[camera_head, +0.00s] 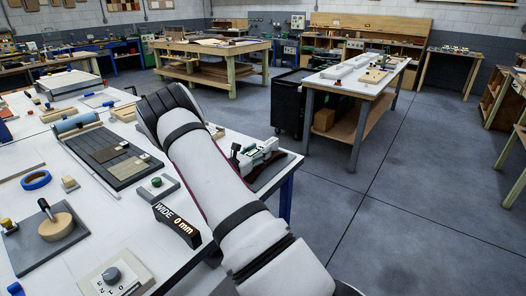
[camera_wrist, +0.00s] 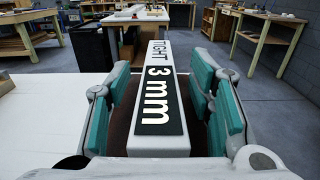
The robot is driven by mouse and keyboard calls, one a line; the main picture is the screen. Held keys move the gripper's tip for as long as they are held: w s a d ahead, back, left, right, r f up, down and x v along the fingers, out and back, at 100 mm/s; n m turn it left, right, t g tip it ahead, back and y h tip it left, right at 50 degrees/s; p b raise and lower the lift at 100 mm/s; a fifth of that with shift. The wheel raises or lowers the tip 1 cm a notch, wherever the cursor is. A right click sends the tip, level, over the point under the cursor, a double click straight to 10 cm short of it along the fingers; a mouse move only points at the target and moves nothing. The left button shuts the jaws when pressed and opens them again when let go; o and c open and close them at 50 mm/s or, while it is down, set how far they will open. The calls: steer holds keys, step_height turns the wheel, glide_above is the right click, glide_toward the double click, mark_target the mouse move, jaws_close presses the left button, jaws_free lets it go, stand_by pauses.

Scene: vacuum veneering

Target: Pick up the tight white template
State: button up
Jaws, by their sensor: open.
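The tight white template (camera_wrist: 158,146) is a long white bar with a black label reading "TIGHT 3 mm" in the wrist view. It points away from me, between the two teal pads of my gripper (camera_wrist: 160,74). My gripper is open, with a dark gap visible on each side of the bar, so the pads look apart from it.
A dark template marked "WIDE 0 mm" (camera_head: 177,226) stands near the front edge of the white bench (camera_head: 95,225). A dial box (camera_head: 113,276) is at the front. Open floor (camera_head: 400,210) lies to the right.

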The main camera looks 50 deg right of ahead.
steer(key=shift+w+d+f, duration=0.1)
steer(key=shift+d, duration=0.4)
jaws_close()
